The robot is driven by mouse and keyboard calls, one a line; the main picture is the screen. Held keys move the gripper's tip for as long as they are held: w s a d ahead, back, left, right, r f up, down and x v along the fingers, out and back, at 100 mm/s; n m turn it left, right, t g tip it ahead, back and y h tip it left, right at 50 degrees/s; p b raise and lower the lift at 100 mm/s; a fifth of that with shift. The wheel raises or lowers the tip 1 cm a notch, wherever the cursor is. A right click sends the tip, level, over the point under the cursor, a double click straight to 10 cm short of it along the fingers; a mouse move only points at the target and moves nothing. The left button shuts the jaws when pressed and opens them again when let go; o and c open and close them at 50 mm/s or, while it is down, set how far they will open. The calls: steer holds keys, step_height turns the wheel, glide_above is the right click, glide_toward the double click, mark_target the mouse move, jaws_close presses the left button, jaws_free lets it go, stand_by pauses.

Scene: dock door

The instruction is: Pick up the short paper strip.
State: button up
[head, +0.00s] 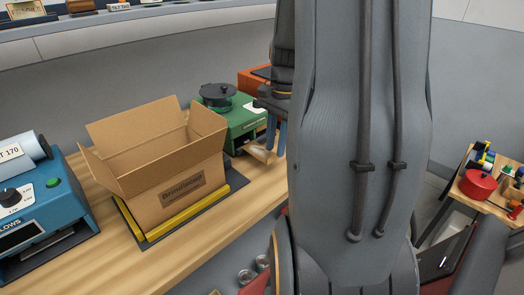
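My gripper (276,138) points down over the right part of the wooden bench, just right of the green machine. Its two blue fingers show beside my grey arm, which hides part of the gripper. I cannot tell whether they are apart or closed on something. A small tan piece with a pale patch (262,153) lies just below the fingertips. I cannot tell whether it is the short paper strip. No other strip can be made out clearly.
An open cardboard box (180,190) stands on a dark mat with yellow bars (160,228). A blue machine (45,205) is at left, a green machine (238,122) behind the box, an orange one (252,80) beyond. A cart with a red pot (478,184) stands at right.

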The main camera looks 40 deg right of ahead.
steer(key=shift+a+f, duration=0.2)
steer(key=shift+f, duration=0.95)
jaws_close()
